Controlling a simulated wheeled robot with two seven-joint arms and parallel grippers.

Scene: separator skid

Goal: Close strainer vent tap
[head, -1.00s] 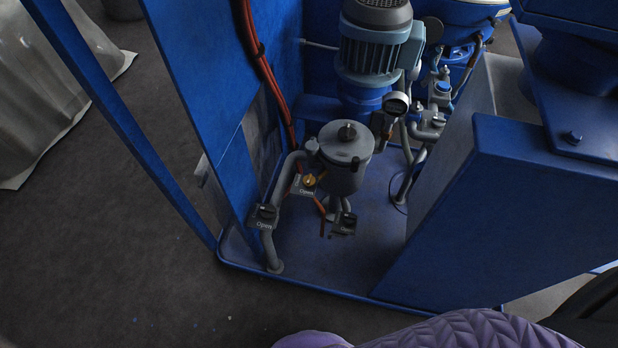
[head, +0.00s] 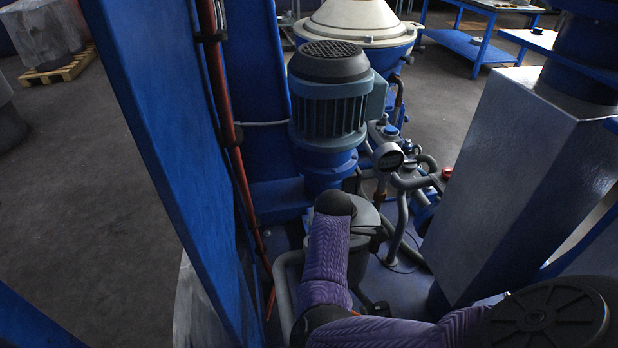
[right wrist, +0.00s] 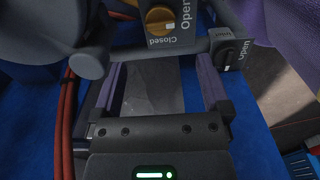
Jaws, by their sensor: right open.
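In the right wrist view, an orange-yellow knob (right wrist: 158,18) sits on a plate marked "Open" and "Closed" at the top; I take it for the vent tap. Its exact turn is hard to read. My right gripper (right wrist: 162,68) is open and empty, its two fingers apart below the knob. A grey pipe (right wrist: 160,49) crosses at the fingertips; I cannot tell whether they touch it. In the head view, the grey strainer (head: 362,243) is partly covered by my purple right arm. The tap and right gripper are hidden there. My left gripper is not in view.
A black knob (right wrist: 228,56) on an "Open" plate sits right of the fingers. Red hoses (right wrist: 66,115) run at left. In the head view, a blue frame post (head: 165,130), motor (head: 328,105), gauge (head: 388,157) and large box (head: 520,165) crowd the arm.

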